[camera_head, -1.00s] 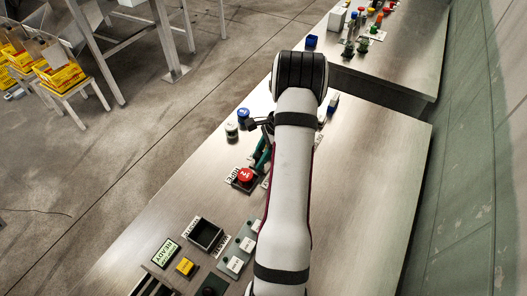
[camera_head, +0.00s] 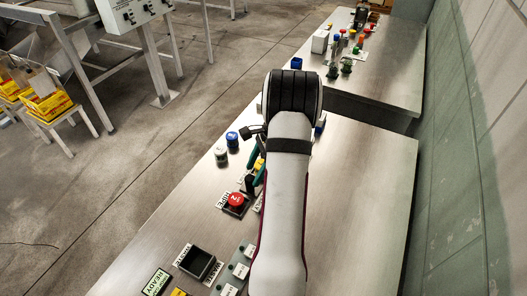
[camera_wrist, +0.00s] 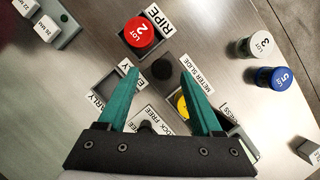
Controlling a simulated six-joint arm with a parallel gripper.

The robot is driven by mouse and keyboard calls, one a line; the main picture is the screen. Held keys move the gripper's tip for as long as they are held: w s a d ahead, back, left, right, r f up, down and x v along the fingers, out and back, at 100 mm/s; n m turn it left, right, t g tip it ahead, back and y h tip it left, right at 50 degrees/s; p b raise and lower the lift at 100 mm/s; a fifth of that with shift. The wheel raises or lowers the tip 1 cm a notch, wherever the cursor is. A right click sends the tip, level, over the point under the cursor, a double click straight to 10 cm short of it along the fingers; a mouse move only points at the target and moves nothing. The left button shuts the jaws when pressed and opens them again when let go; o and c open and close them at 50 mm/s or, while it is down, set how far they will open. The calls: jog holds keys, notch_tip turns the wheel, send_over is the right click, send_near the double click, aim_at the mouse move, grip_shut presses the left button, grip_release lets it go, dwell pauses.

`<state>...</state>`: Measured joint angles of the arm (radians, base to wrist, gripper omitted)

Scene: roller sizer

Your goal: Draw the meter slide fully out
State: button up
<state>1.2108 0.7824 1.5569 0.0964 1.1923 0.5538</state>
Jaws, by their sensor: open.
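The METER SLIDE label (camera_wrist: 197,73) lies on the bench in the wrist view. Left of it is a dark strip with a round black knob (camera_wrist: 162,68), which I take to be the slide's handle. My gripper (camera_wrist: 160,76) is open, its teal fingers on either side of the strip in the picture, with the knob between and slightly beyond the tips. I cannot tell the height of the tips over the bench. In the head view my gripper (camera_head: 257,172) is partly hidden by my arm, near the black knob (camera_head: 249,184).
A red "LOT 2" piece (camera_wrist: 141,36) stands close to the knob, in a tray marked RIPE. A yellow piece (camera_wrist: 183,104) sits beside the right finger. White "LOT 3" (camera_wrist: 250,47) and blue "LOT 5" (camera_wrist: 272,77) pieces stand to the right. A dark open box (camera_head: 198,263) is farther along the bench.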

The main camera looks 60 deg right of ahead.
jog(key=v, duration=1)
jog(key=shift+r, duration=0.3)
jog(key=w+a+r+n+g, duration=0.1)
jog(key=w+a+r+n, duration=0.2)
jog(key=a, duration=0.5)
jog(key=w+a+r+n, duration=0.2)
jog(key=a+n, duration=0.1)
jog(key=a, duration=0.5)
jog(key=w+a+r+n+g, duration=0.1)
jog(key=w+a+r+n, duration=0.25)
jog(key=a, duration=0.45)
jog(key=s+a+f+n, duration=0.1)
jog(key=s+a+n, duration=0.5)
jog(key=a, duration=0.3)
jog(key=s+a+f+n+g+h, duration=0.1)
jog(key=s+a+f+n, duration=0.1)
jog(key=s+a+n, duration=0.4)
jog(key=s+a, duration=0.3)
jog(key=shift+a+f, duration=0.3)
